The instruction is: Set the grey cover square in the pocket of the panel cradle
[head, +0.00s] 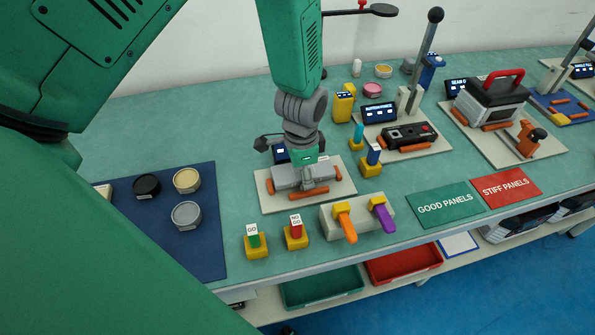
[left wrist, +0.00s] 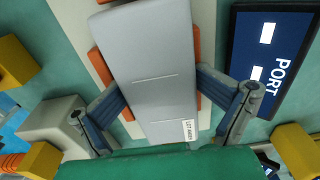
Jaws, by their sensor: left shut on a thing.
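The grey cover (head: 288,178) is a flat, light grey block with a small lot label in the left wrist view (left wrist: 150,70). My left gripper (head: 308,178) points down over it, its blue-grey fingers on the cover's two sides, shut on it. The panel cradle (head: 330,199) is a cream plate with orange blocks directly under and around the cover. Orange blocks also show beside the cover in the left wrist view. The cover hides the pocket; I cannot tell whether it rests in it or hovers just above. My right gripper is not in view.
A dark display (left wrist: 270,60) stands close beside the cradle. Yellow-based go and no-go gauges (head: 254,242) and a grey holder (head: 327,222) with orange and purple handles stand in front. A blue mat (head: 150,220) with round tins lies left. Green and red panel mats (head: 443,206) lie right.

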